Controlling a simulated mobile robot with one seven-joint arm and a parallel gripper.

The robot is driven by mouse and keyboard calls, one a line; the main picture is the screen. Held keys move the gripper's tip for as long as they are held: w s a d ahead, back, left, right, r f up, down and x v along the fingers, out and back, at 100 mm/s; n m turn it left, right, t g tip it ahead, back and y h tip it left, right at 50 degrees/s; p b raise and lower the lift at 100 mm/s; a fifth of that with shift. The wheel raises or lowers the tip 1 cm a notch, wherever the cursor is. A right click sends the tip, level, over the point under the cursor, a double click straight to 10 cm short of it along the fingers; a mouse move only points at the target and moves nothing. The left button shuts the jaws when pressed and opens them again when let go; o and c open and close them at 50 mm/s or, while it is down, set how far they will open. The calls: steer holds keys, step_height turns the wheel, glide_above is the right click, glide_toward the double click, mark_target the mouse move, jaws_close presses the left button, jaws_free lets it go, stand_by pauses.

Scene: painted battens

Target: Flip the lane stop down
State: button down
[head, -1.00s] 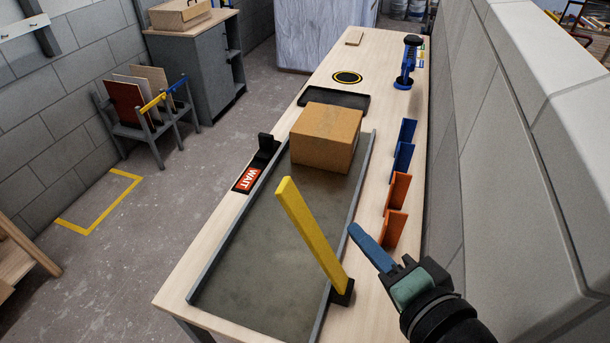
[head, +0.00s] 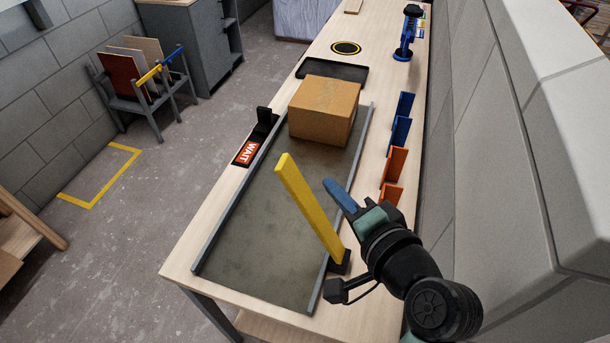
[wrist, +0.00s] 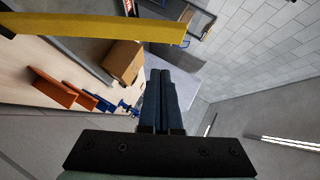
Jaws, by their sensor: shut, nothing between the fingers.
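The lane stop is a yellow bar (head: 306,203) standing tilted up over the near part of the grey lane (head: 265,230), its foot in a dark hinge block (head: 338,263) at the lane's right rail. In the wrist view the yellow bar (wrist: 100,27) crosses the upper left. My gripper (head: 328,184) has blue fingers that are shut and empty. In the head view it is just right of the bar, and a gap shows between them. The fingers (wrist: 160,75) also show pressed together in the wrist view. A cardboard box (head: 325,110) sits on the lane beyond the bar.
A red WAIT sign (head: 250,153) with a black block (head: 265,119) is beside the left rail. Orange (head: 394,162) and blue (head: 402,120) upright plates stand along the bench's right side, near my gripper. A grey wall (head: 490,150) rises to the right.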

mark_target(296, 172)
steer(key=w+a, duration=0.1)
steer(key=w+a+f+p, duration=0.1)
steer(key=w+a+f, duration=0.1)
steer(key=shift+w+a+p, duration=0.35)
steer(key=shift+w+a, duration=0.05)
steer(key=shift+w+a+f, duration=0.15)
steer(key=shift+a+f, duration=0.2)
steer(key=shift+a, duration=0.15)
